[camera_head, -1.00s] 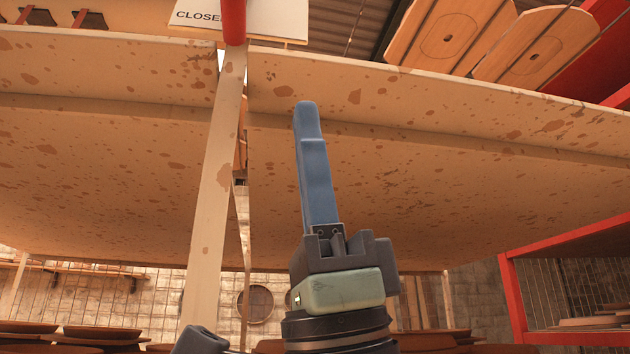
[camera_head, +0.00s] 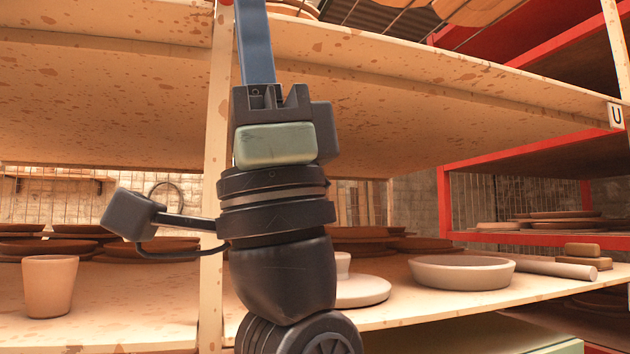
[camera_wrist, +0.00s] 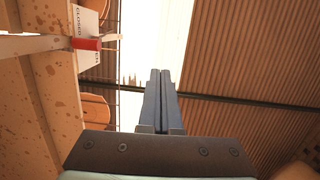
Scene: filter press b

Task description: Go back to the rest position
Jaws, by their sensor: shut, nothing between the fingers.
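My gripper (camera_head: 256,45) points straight up in front of the shelf unit in the head view, with its fingertips cut off by the top edge. In the wrist view its two blue fingers (camera_wrist: 158,100) lie together, shut with nothing between them. Beyond them are the corrugated ceiling (camera_wrist: 240,50) and a bright skylight. The gripper stands close to the pale shelf post (camera_head: 214,170), and I cannot tell the exact gap.
Spattered wooden shelves (camera_head: 450,125) span the view. The lower board holds a clay cup (camera_head: 50,286), a shallow bowl (camera_head: 462,272) and a rolling-pin-like cylinder (camera_head: 545,267). Red racking (camera_head: 445,205) stands at the right. A red bar (camera_wrist: 87,44) and a "CLOSED" sign (camera_wrist: 88,22) are left of the fingers.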

